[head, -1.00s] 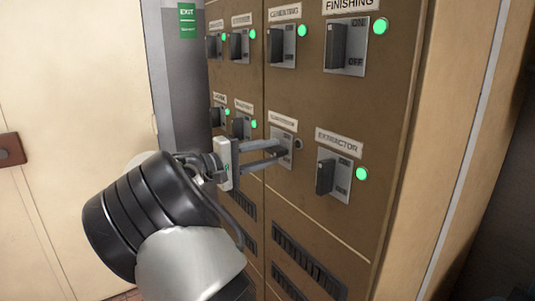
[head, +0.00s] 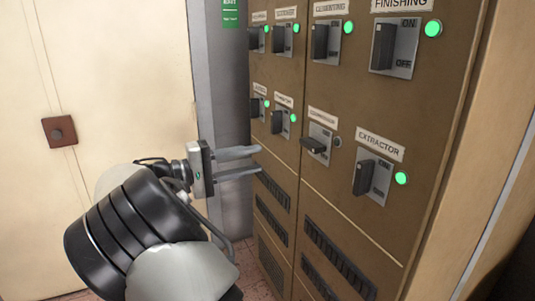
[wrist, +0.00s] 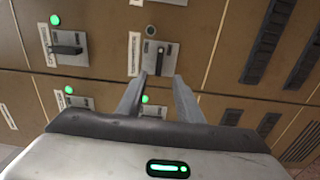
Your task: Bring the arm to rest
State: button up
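My gripper (head: 259,160) is open and empty, its two fingers apart and pointing right toward the brown switch cabinet (head: 340,205). In the head view it is left of a switch (head: 316,143) with a blurred label in the lower row. That switch's handle sticks out and its small lamp (head: 337,141) is dark. In the wrist view the open fingers (wrist: 161,77) point toward this switch (wrist: 157,57), with a gap between. My arm is bent at the lower left of the head view.
The EXTRACTOR switch (head: 373,177) and FINISHING switch (head: 394,47) have lit green lamps, as do several others on the cabinet. A cream door or panel (head: 110,80) with a red-brown box (head: 59,131) is at left. A green EXIT sign (head: 231,13) hangs above.

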jog(key=shift+s+a, duration=0.25)
jog(key=shift+a, duration=0.2)
jog(key=s+d+f+m+g+y, duration=0.1)
jog(key=s+d+f+g+y, duration=0.2)
jog(key=d, duration=0.6)
jog(key=s+d+m+g+y, duration=0.1)
jog(key=s+d+g+y, duration=0.1)
jog(key=s+d+y, duration=0.45)
jog(key=s+d+f+m+t+y, duration=0.15)
jog(key=s+t+y, duration=0.4)
jog(key=s, duration=1.65)
notch_tip(320, 180, up, 21)
jog(key=g+y+p, duration=0.1)
jog(key=p, duration=2)
jog(key=shift+w+a+m+g+y, duration=0.25)
jog(key=shift+w+m+g+y, duration=0.1)
jog(key=shift+m, duration=0.1)
